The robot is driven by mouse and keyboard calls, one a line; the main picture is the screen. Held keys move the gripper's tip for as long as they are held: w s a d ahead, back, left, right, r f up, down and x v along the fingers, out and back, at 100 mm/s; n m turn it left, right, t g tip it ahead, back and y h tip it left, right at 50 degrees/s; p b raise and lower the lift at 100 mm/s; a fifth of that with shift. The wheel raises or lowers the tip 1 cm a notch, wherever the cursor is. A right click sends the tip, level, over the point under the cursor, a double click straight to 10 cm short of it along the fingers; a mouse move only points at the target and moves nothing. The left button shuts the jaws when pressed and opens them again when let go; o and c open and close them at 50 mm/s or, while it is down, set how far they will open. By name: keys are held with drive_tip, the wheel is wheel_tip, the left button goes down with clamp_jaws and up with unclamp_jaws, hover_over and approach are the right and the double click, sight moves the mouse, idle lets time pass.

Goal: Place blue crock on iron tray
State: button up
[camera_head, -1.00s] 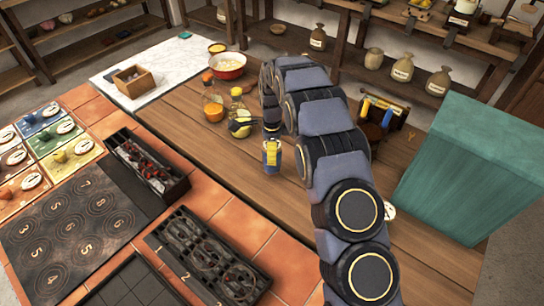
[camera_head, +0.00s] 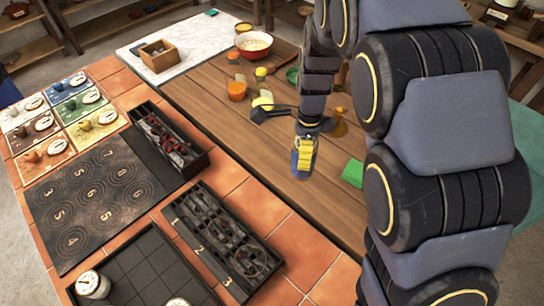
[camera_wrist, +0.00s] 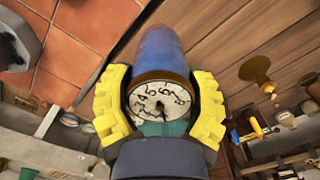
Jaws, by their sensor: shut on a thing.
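My gripper (camera_head: 306,143) is above the near side of the wooden counter, with yellow finger pads shut on the blue crock (camera_head: 302,166). In the wrist view my gripper (camera_wrist: 160,108) has a pad on each side of the blue crock (camera_wrist: 165,52), which shows a round white face with dark numerals. A dark gridded tray (camera_head: 150,262) lies at the bottom left, apart from the crock, with a white crock (camera_head: 93,284) on it. I cannot tell whether this or the dark plate with numbered rings (camera_head: 92,200) is the iron tray.
A numbered black rack (camera_head: 225,245) and a black box of reddish pieces (camera_head: 168,140) stand on the terracotta tiles. Coloured squares (camera_head: 70,115) lie at the left. An orange cup (camera_head: 237,90), a bowl (camera_head: 254,45) and a green block (camera_head: 352,173) are on the counter.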

drive_tip(key=shift+s+r, duration=0.1)
drive_tip(key=s+a+n, duration=1.6)
drive_tip(key=s+a, duration=0.6)
drive_tip(key=a, duration=0.4)
drive_tip(key=shift+w+a+f, duration=1.15)
drive_tip(key=shift+a+f, duration=0.85)
drive_tip(key=shift+f, duration=0.05)
drive_tip(key=shift+w+a+f, duration=1.15)
drive_tip(key=shift+a+f, duration=0.9)
drive_tip(key=shift+w+a+f, duration=1.15)
drive_tip(key=shift+a+f, duration=0.85)
drive_tip(key=shift+f, duration=0.05)
drive_tip(key=shift+f, duration=0.15)
